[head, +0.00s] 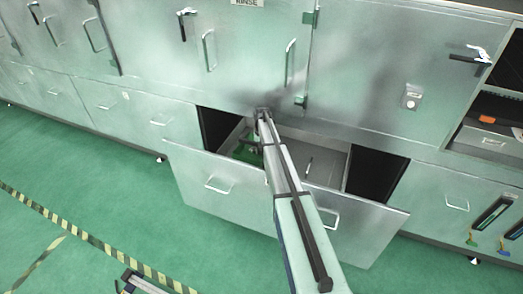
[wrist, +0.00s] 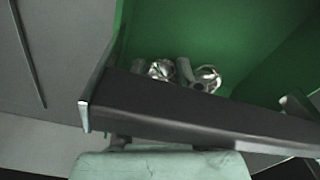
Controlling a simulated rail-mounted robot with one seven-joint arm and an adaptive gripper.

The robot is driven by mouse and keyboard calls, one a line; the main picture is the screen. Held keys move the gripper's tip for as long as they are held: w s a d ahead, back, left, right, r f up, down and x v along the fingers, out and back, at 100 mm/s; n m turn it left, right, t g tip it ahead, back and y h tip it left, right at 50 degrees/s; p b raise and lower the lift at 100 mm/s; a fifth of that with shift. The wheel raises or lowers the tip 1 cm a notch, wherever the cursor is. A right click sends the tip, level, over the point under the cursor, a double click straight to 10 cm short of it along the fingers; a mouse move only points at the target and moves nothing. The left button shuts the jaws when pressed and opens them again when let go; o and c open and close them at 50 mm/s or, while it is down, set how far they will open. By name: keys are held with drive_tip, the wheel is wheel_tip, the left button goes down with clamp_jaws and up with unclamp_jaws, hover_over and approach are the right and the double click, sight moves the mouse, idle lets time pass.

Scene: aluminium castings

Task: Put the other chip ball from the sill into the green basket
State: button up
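The green basket (head: 241,154) sits in the left part of the open drawer, mostly behind my arm. In the wrist view its green wall (wrist: 235,35) fills the upper right. Two shiny, crumpled metal balls, which look like chip balls, show low against the green: one on the left (wrist: 160,69) and one on the right (wrist: 207,77). Grey finger-like pieces stand beside them. My gripper (head: 254,145) reaches down at the basket. A dark bar in the wrist view hides much of it, so its opening and any hold on a ball are unclear.
The open drawer (head: 225,190) holds a grey compartment (head: 318,160) right of my arm. The dark bar (wrist: 190,110) crosses close before the wrist camera. Closed steel cabinet doors (head: 250,50) rise behind.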

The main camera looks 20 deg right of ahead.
drive_tip(key=shift+f, duration=0.15)
drive_tip(key=shift+r+p, duration=0.4)
drive_tip(key=shift+r, duration=0.25)
wheel_tip(320, 180, up, 12)
drive_tip(key=b, duration=0.3)
drive_tip(key=shift+d, duration=0.1)
idle(0.9)
